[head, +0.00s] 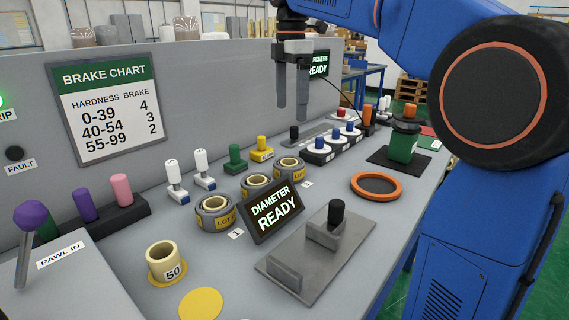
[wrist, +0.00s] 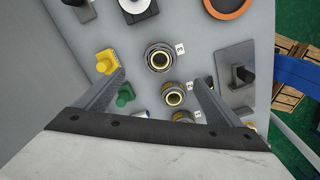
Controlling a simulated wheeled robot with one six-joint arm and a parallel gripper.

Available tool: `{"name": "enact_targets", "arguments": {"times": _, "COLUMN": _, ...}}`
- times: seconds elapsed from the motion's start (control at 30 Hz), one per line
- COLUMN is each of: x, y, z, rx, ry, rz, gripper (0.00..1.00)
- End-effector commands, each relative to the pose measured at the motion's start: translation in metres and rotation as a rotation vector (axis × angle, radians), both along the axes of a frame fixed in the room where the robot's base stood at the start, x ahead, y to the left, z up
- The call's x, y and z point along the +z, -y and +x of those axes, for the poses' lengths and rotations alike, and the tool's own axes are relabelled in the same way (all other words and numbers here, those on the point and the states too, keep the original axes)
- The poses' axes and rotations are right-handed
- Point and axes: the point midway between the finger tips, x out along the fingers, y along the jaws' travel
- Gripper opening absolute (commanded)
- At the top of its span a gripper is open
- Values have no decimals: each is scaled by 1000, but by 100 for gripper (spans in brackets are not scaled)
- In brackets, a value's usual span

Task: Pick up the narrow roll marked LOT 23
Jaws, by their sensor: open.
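Three grey wrapped rolls with yellow labels and pale cores stand in a row on the bench: the near roll (head: 215,214), the middle roll (head: 257,188) and the far roll (head: 289,169). The near label begins with LOT, but I cannot read the lot numbers surely, so I cannot tell which is LOT 23. My gripper (head: 292,108) is open and empty, pointing down, high above the bench beyond the far roll. In the wrist view, the far roll (wrist: 159,57) and middle roll (wrist: 174,94) lie below, between the open fingers; the near roll (wrist: 182,116) is partly hidden.
The DIAMETER READY display (head: 272,210) stands right beside the rolls, with a grey gauge plate (head: 316,250) in front. Green (head: 236,158) and yellow (head: 262,149) knobs stand behind them. An orange ring (head: 376,186) lies to the right. A cream roll (head: 166,262) stands nearer.

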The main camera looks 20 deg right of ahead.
Motion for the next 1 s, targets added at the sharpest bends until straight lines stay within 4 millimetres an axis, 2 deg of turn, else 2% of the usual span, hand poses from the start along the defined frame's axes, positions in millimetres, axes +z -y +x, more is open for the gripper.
{"name": "enact_targets", "arguments": {"times": 0.6, "x": -100, "y": 0, "z": -1, "rx": 0, "ry": -3, "rz": 0, "gripper": 89}}
{"name": "enact_targets", "arguments": {"times": 1.0, "x": -132, "y": -1, "z": -1, "rx": 0, "ry": -3, "rz": 0, "gripper": 89}}
